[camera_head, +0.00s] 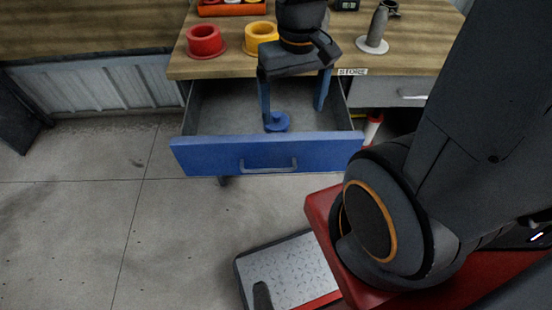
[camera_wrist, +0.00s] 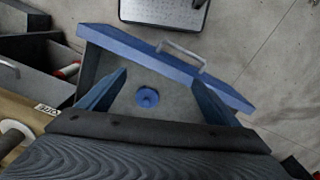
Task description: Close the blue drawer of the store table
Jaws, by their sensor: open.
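The blue drawer (camera_head: 217,157) of the store table (camera_head: 182,66) stands pulled out, with its grey handle (camera_head: 268,164) on the front panel. A small blue flanged spool-like part (camera_head: 277,122) lies on the drawer's bare floor. My gripper (camera_head: 295,108) is open and empty, its two blue fingers pointing down over or into the drawer, either side of that part. In the wrist view the open fingers (camera_wrist: 153,100) show apart, with the blue part (camera_wrist: 148,97) between and beyond them. The drawer front (camera_wrist: 132,43) and handle (camera_wrist: 182,55) lie beyond the fingertips. Finger contact cannot be told.
On the tabletop stand a red flanged ring (camera_head: 205,40), a yellow one (camera_head: 260,37), a red tray (camera_head: 232,8) and a grey part (camera_head: 377,32). A grey drawer (camera_head: 390,91) is at right. A red-and-white cylinder (camera_head: 373,127) shows beside the blue drawer. Floor at left is clear.

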